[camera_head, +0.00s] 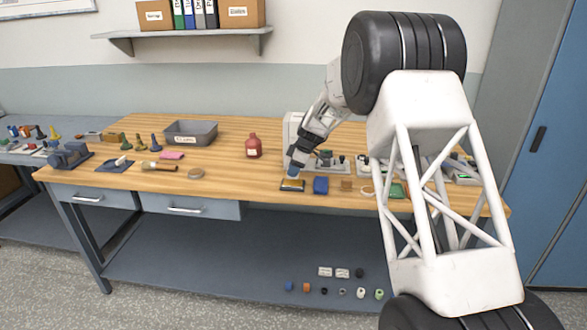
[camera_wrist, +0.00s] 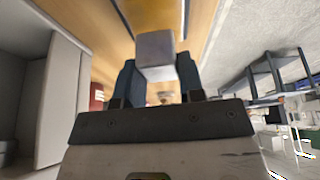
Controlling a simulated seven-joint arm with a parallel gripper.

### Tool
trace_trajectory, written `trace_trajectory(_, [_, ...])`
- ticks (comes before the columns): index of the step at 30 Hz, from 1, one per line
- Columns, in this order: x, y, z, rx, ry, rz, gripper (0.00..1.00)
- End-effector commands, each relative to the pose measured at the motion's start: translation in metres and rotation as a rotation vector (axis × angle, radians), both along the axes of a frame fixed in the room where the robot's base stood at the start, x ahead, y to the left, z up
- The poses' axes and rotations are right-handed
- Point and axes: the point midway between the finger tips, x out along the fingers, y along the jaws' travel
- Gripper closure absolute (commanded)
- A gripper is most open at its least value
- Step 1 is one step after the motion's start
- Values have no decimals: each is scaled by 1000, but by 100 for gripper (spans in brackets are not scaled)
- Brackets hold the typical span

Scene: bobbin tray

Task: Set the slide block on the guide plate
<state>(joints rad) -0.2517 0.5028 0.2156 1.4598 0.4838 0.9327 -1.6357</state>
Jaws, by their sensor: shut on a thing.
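My gripper (camera_head: 293,171) points down near the front edge of the wooden bench. In the wrist view my gripper (camera_wrist: 157,72) has its two dark fingers shut on a light grey block (camera_wrist: 155,48), which looks like the slide block. In the head view the block is too small and too covered by the fingers to make out. A small dark plate with a yellowish top (camera_head: 292,186), seemingly the guide plate, lies right under the fingertips. I cannot tell whether the block touches it.
A blue block (camera_head: 320,185) lies just right of the plate, with a small tan piece (camera_head: 346,185) farther right. A red bottle (camera_head: 253,146) and a grey bin (camera_head: 191,133) stand farther back. A tan ring (camera_head: 196,174) lies to the left, with clear bench between.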

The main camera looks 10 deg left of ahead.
Motion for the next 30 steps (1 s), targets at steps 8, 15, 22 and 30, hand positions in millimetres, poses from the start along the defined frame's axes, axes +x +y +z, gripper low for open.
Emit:
trace_trajectory(8, [0,0,-5,0,0,0,91])
trace_trajectory(15, [0,0,-10,0,0,0,91])
trace_trajectory(22, [0,0,-15,0,-1,0,91])
trace_trajectory(30, [0,0,-20,0,-1,0,91])
